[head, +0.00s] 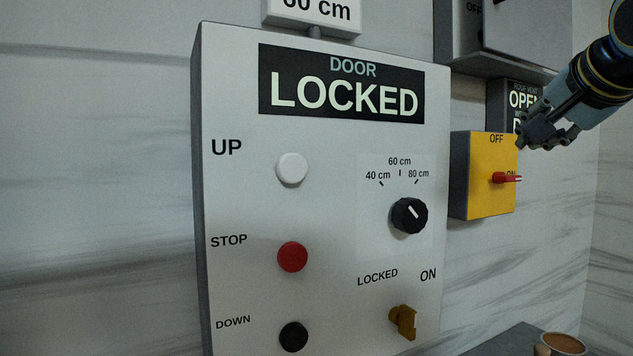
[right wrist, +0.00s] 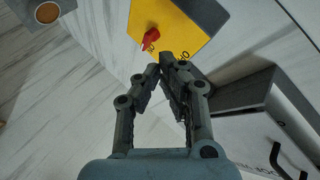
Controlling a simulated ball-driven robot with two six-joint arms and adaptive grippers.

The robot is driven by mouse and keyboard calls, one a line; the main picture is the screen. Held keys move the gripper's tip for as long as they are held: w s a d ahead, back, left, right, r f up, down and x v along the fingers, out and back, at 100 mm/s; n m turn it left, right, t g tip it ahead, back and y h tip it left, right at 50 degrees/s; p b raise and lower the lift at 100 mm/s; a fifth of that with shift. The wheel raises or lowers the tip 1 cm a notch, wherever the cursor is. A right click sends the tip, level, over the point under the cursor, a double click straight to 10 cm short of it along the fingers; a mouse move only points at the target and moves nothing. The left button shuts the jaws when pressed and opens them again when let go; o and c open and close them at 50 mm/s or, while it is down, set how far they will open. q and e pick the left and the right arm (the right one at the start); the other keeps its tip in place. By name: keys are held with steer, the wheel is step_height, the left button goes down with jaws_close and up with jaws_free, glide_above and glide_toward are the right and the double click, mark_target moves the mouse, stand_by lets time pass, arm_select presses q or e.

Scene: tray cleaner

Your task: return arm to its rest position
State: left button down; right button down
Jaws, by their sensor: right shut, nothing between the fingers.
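My right gripper (head: 540,132) comes in from the upper right in the head view, in front of the yellow switch box (head: 472,176) and near its top right corner. It is shut and empty. In the right wrist view the gripper (right wrist: 166,66) has its fingertips together below the yellow box (right wrist: 192,22). The red switch handle (head: 506,178) on that box sits by the ON label, and it also shows in the wrist view (right wrist: 150,38); the fingertips look apart from it. My left gripper is not in view.
A large control panel (head: 330,140) reads DOOR LOCKED, with UP, STOP and DOWN buttons, a black dial (head: 409,215) and a brass key switch (head: 404,321). A grey box (head: 525,40) hangs at the upper right. A brown round cup (head: 563,343) stands on a grey surface at the lower right.

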steer(key=s+a+f+n+g, duration=0.15)
steer(key=s+f, duration=0.25)
steer(key=f, duration=0.5)
steer(key=s+a+f+n+g+y, duration=0.1)
steer(key=s+f+n+g, duration=0.2)
steer(key=f, duration=0.6)
steer(key=s+a+f+n+g, duration=0.1)
steer(key=s+a+f+n, duration=0.15)
steer(key=s+f, duration=0.45)
steer(key=s+a+f+n+g, duration=0.2)
steer(key=s+f+n+g, duration=0.3)
steer(key=s+f, duration=1.25)
step_height(320, 180, down, 31)
steer(key=s+d+n+b, duration=0.1)
steer(key=d+b, duration=0.2)
steer(key=b, duration=0.6)
steer(key=s+f+g+b, duration=0.1)
steer(key=s+f+b, duration=0.3)
steer(key=s+f, duration=0.5)
steer(key=s+f+b, duration=0.5)
steer(key=s+f, duration=0.5)
steer(key=f, duration=0.8)
steer(key=shift+s+d+g+y, duration=0.25)
steer(key=shift+d+g+y, duration=0.1)
steer(key=shift+y, duration=0.05)
steer(key=shift+f, duration=0.1)
